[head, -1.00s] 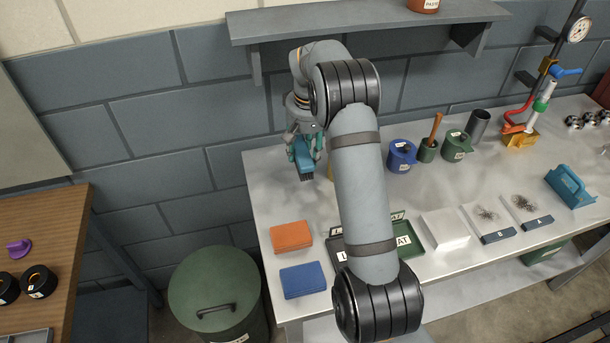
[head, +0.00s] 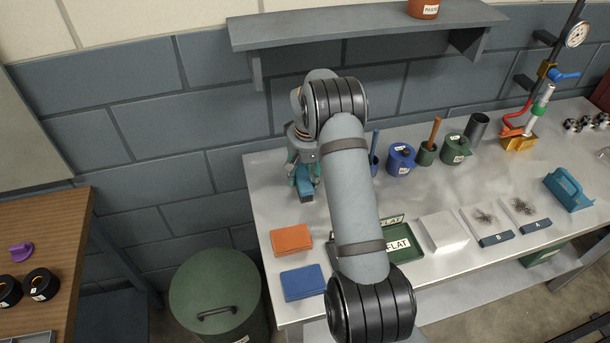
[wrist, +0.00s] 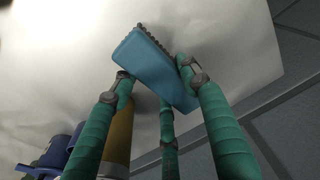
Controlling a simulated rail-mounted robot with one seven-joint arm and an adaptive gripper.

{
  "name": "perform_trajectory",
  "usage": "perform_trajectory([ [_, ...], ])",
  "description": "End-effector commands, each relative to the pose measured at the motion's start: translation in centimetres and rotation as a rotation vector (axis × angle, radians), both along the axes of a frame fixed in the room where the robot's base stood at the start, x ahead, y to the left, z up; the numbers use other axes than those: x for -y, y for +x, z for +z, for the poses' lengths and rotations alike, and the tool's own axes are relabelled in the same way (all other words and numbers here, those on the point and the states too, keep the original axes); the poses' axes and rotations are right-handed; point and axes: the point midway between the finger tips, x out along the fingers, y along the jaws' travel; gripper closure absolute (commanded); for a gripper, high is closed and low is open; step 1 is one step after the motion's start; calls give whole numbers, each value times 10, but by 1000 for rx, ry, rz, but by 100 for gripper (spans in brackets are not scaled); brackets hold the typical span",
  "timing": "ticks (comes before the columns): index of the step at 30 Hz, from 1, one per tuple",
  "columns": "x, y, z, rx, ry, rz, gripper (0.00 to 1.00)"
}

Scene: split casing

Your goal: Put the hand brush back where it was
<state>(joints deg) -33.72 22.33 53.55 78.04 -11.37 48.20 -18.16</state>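The hand brush (head: 304,183) is a blue block with a dark bristle edge, at the bench's left end near the wall. My gripper (head: 303,165) has its teal fingers around the brush. In the wrist view the fingers (wrist: 158,82) close on the blue body of the brush (wrist: 150,58) from both sides, with a third finger against it. The bristles face away from the fingers. The brush is low over the pale bench top (head: 262,190); I cannot tell whether it touches it.
Orange (head: 291,239) and blue (head: 303,282) blocks lie at the front left. A yellow cylinder (wrist: 120,135) stands near the gripper. Blue (head: 401,160) and green (head: 455,150) containers stand right of my arm. A shelf (head: 350,28) hangs above. A blue handled item (head: 569,189) sits far right.

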Motion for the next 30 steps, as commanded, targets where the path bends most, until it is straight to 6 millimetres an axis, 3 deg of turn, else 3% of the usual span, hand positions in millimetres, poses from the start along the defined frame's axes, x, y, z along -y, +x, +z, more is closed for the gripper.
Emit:
perform_trajectory([
  [9, 0, 0, 0, 0, 0, 0, 37],
  [21, 0, 0, 8, 2, 1, 0, 37],
  [30, 2, -6, 66, 5, 0, 0, 37],
])
